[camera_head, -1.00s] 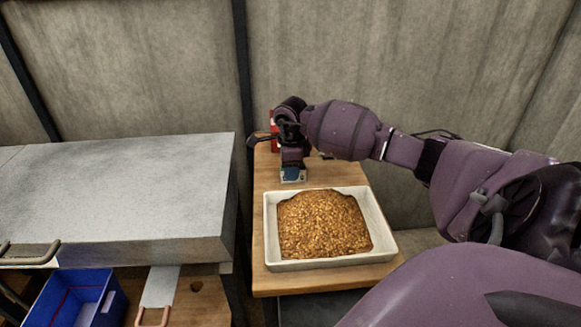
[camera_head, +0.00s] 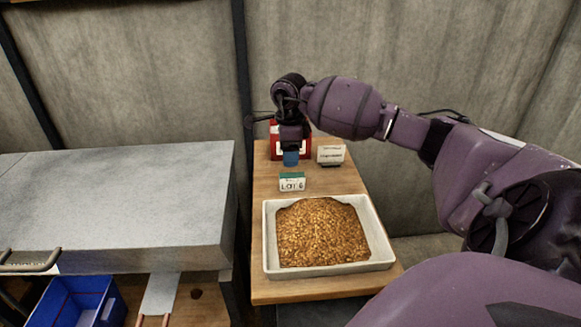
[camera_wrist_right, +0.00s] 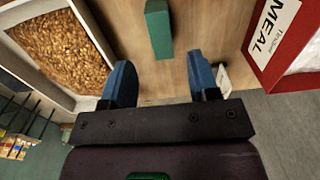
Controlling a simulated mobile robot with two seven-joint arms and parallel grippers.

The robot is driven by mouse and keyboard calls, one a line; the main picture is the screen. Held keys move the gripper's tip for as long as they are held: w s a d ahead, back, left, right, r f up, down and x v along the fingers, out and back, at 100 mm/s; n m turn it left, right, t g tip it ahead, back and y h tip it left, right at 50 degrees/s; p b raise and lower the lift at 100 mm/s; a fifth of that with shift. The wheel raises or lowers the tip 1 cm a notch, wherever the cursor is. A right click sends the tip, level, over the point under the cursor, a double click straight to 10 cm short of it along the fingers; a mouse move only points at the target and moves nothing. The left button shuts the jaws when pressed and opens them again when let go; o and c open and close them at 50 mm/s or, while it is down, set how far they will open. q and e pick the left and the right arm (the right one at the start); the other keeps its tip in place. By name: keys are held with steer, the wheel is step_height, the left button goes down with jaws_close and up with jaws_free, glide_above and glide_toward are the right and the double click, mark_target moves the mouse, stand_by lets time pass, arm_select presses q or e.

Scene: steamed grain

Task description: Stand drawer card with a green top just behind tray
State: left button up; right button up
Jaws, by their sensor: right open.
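The card with a green top (camera_head: 292,182) reads "LOT 6" and stands upright on the wooden table, just behind the tray, with a small gap. The white tray (camera_head: 268,240) holds brown grain. My right gripper (camera_head: 291,160) is above and behind the card, open and apart from it. In the right wrist view the card's green top (camera_wrist_right: 159,30) shows beyond the two blue fingertips of my right gripper (camera_wrist_right: 160,74), with nothing between them. Part of the tray (camera_wrist_right: 88,22) shows at the upper left there. My left gripper is not in view.
A red box (camera_head: 275,145), labelled "MEAL" in the wrist view (camera_wrist_right: 285,35), stands at the table's back, partly behind my gripper. A white sign (camera_head: 331,153) stands to its right. A grey counter (camera_head: 120,200) is left; a blue bin (camera_head: 75,300) sits below it.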

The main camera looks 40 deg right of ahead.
mark_target(290, 175)
steer(key=shift+r, duration=2.05)
